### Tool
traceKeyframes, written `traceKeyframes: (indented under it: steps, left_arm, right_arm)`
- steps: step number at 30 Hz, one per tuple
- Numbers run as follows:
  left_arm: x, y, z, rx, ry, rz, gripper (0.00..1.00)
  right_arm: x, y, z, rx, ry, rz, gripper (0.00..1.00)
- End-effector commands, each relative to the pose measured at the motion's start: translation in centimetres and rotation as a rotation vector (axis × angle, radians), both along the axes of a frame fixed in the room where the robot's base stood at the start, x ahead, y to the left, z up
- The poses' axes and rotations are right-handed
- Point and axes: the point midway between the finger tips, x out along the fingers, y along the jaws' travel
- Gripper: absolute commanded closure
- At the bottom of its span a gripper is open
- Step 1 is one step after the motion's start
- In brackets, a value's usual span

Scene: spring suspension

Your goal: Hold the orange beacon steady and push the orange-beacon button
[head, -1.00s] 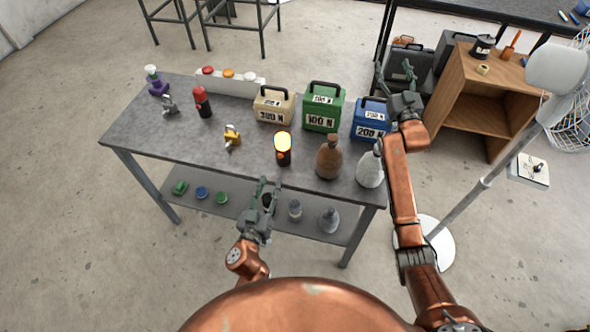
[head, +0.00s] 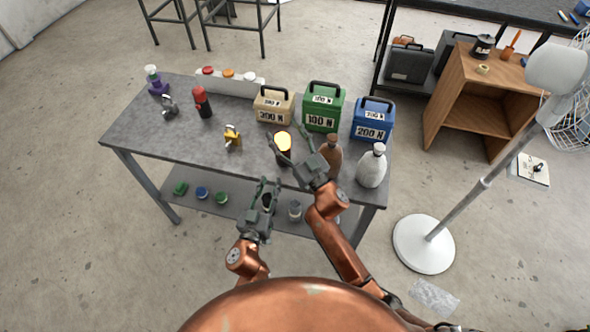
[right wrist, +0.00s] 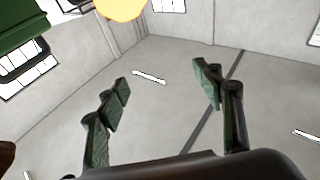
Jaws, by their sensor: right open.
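The orange beacon (head: 282,141) stands upright on the grey table, its dome glowing yellow-orange above a dark base. My right gripper (head: 288,140) is open over the table's front part, its fingers near the beacon and partly covering its base. In the right wrist view the glowing dome (right wrist: 120,8) is at the top edge, beyond the open fingers, and nothing is between them. An orange dome-shaped button (head: 228,73) sits in the middle of a white box at the table's back. My left gripper (head: 269,183) is open and empty in front of the table's front edge.
A red-topped beacon (head: 202,102) and a yellow figure-like item (head: 232,138) stand to the left. Tan (head: 273,104), green (head: 323,107) and blue (head: 372,118) weight boxes line the back right. A brown bottle (head: 331,155) and a white bottle (head: 372,166) stand close to my right gripper.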

Motion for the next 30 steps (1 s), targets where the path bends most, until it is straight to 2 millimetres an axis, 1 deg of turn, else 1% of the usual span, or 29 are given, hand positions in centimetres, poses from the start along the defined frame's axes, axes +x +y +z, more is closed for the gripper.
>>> traceKeyframes:
  steps: [1,2,3,6,9,12,15,17,30]
  left_arm:
    - [0.0,0.0,0.0,0.000,0.000,0.000,0.71]
    - [0.0,0.0,0.0,0.000,0.000,0.000,0.71]
    - [0.0,0.0,0.0,0.000,0.000,0.000,0.71]
    - [0.0,0.0,0.0,0.000,0.000,0.000,0.71]
    - [0.0,0.0,0.0,0.000,0.000,0.000,0.71]
    - [0.0,0.0,0.0,0.000,0.000,0.000,0.71]
    - [0.0,0.0,0.0,0.000,0.000,0.000,0.71]
    - [0.0,0.0,0.0,0.000,0.000,0.000,0.71]
    - [0.0,0.0,0.0,0.000,0.000,0.000,0.71]
  right_arm:
    - [-0.3,-0.3,-3.0,-0.017,0.050,-0.010,0.39]
    - [-0.4,-0.5,-4.6,-0.026,0.077,-0.016,0.39]
    - [-0.7,-0.8,-6.6,-0.037,0.112,-0.024,0.39]
    - [-1.2,-1.6,-10.8,-0.061,0.184,-0.044,0.39]
    - [-1.8,-2.3,-13.8,-0.080,0.236,-0.058,0.39]
    - [-2.3,-2.7,-15.7,-0.091,0.269,-0.068,0.39]
    - [-2.3,-2.8,-16.6,-0.096,0.285,-0.073,0.39]
    - [-2.0,-2.7,-16.8,-0.096,0.288,-0.074,0.39]
    - [3.4,0.0,-16.7,-0.095,0.287,-0.075,0.39]
